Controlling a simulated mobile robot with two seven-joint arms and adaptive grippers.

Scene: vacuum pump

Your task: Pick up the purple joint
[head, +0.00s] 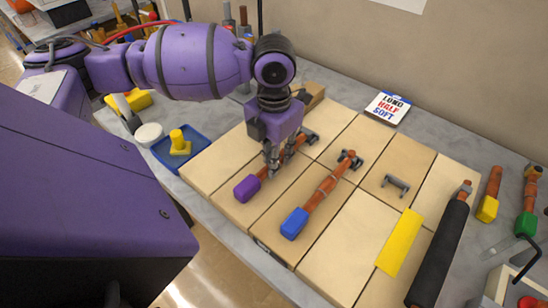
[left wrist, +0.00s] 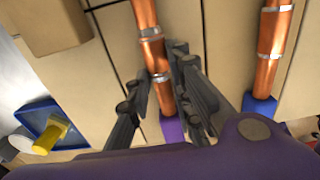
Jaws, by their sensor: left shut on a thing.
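The purple joint (head: 247,188) is a copper pipe piece with a purple end. It lies on the wooden board (head: 340,232), pointing to the lower left in the head view. My left gripper (head: 272,170) points down over its middle, with the fingers on either side of the copper pipe. In the left wrist view the fingers (left wrist: 172,95) are closed around the pipe, and the purple end (left wrist: 173,130) shows just past them. The joint appears to be at board level; I cannot tell whether it is lifted. My right gripper is not in view.
A similar joint with a blue end (head: 294,223) lies close by on the right. A blue tray (head: 165,158) with a yellow piece stands left of the board. A yellow strip (head: 400,242) and a black-sleeved rod (head: 440,248) lie at the right.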

